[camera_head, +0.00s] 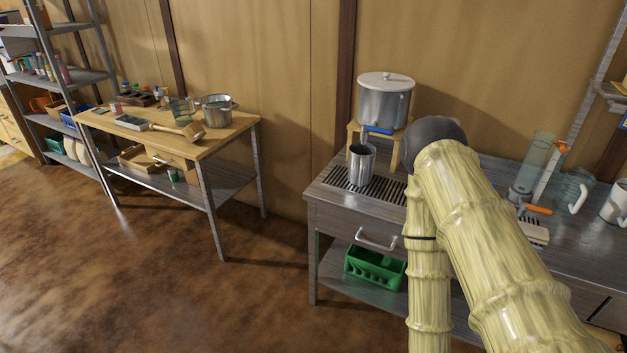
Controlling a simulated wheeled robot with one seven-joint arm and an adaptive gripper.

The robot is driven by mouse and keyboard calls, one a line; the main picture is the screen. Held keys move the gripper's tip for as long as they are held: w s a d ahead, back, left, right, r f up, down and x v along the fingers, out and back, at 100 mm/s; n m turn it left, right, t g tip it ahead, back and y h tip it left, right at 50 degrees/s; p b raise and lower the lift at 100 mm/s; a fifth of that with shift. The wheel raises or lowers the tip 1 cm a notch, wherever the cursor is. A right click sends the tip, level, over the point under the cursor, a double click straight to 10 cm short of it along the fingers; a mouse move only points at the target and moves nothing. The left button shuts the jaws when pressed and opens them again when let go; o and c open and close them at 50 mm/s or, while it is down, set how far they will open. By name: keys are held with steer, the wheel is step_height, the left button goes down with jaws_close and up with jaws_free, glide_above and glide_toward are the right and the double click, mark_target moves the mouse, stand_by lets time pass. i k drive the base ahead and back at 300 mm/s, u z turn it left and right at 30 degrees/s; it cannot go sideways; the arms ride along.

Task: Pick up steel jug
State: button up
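A shiny steel vessel, which looks like the steel jug (361,166), stands upright and open-topped on a slotted drain grate (337,180) on the grey right-hand workbench. My gripper is outside the picture, and the arm hides part of the bench to the right of the jug.
Right on the bench are a tall glass cylinder (532,164), a glass jug (573,190) and a white mug (616,202). A green crate (375,267) sits on the lower shelf. Another table (233,135) holds a pot (217,109) and mallet (188,130). The floor at left is clear.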

mark_target(362, 158)
steer(key=u, duration=0.65)
steer(key=i, duration=1.3)
steer(key=z, duration=0.8)
steer(key=i, duration=0.75)
steer(key=z, duration=0.85)
